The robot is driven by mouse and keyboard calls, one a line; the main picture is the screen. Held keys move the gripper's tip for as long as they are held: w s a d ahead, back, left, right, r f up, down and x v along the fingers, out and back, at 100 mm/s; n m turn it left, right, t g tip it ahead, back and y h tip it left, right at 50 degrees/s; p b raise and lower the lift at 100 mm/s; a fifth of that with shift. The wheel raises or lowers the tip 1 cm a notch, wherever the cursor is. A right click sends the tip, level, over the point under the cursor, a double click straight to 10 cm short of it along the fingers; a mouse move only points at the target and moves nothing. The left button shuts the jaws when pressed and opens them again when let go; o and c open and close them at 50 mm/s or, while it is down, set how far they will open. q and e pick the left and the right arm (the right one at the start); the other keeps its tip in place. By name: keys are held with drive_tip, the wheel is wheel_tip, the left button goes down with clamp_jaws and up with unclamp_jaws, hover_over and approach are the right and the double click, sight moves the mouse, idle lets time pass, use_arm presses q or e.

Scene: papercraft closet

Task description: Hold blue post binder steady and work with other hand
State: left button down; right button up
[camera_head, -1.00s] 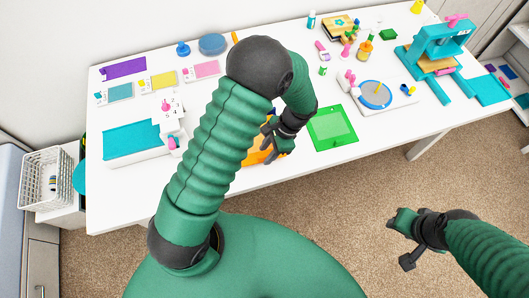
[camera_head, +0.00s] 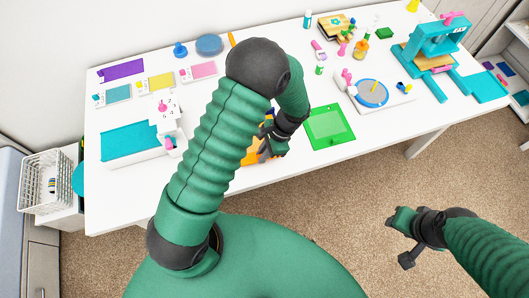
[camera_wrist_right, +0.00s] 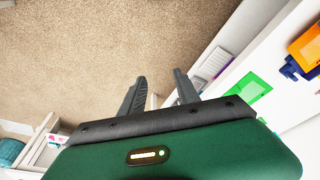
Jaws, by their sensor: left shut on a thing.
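An orange item with a blue part (camera_head: 251,152) lies at the table's front middle, mostly hidden behind my left arm. I take it for the blue post binder. In the right wrist view its orange body (camera_wrist_right: 310,46) and blue part (camera_wrist_right: 291,68) show at the right edge. My left gripper (camera_head: 266,147) is shut on it, though the fingers' contact is partly hidden. My right gripper (camera_head: 399,240) is open and empty, over the carpet in front of the table. Its two spread fingers (camera_wrist_right: 159,93) show in the right wrist view.
A green tray (camera_head: 330,127) lies right of my left gripper, with a white board with a blue disc (camera_head: 372,93) beyond. A teal press (camera_head: 437,45) stands at far right. A white and teal machine (camera_head: 140,140) stands left.

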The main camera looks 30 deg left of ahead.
drive_tip(key=w+a+f+n+t+y, duration=0.2)
drive_tip(key=w+a+f+n, duration=0.1)
drive_tip(key=w+a, duration=0.4)
drive_tip(key=w+a+f+n+t+y, duration=0.1)
drive_tip(key=w+a+f+n+t, duration=0.2)
drive_tip(key=w+a, duration=0.4)
drive_tip(key=a+f+n+y, duration=0.1)
drive_tip(key=a+y, duration=0.1)
drive_tip(key=a, duration=0.4)
drive_tip(key=s+a+f+n+t+y, duration=0.1)
drive_tip(key=a+f+y, duration=0.1)
drive_tip(key=a, duration=0.5)
drive_tip(key=a+f+n+y, duration=0.1)
drive_tip(key=a+f+y, duration=0.1)
drive_tip(key=a, duration=0.4)
drive_tip(key=shift+s+a+f+t+y, duration=0.2)
drive_tip(key=shift+s+a+t+y, duration=0.1)
drive_tip(key=shift+s+y, duration=0.1)
drive_tip(key=x, duration=1.1)
drive_tip(key=shift+w+a+f, duration=0.1)
drive_tip(key=shift+w+a, duration=0.15)
drive_tip(key=shift+w, duration=0.1)
clamp_jaws()
drive_tip(key=shift+d, duration=0.1)
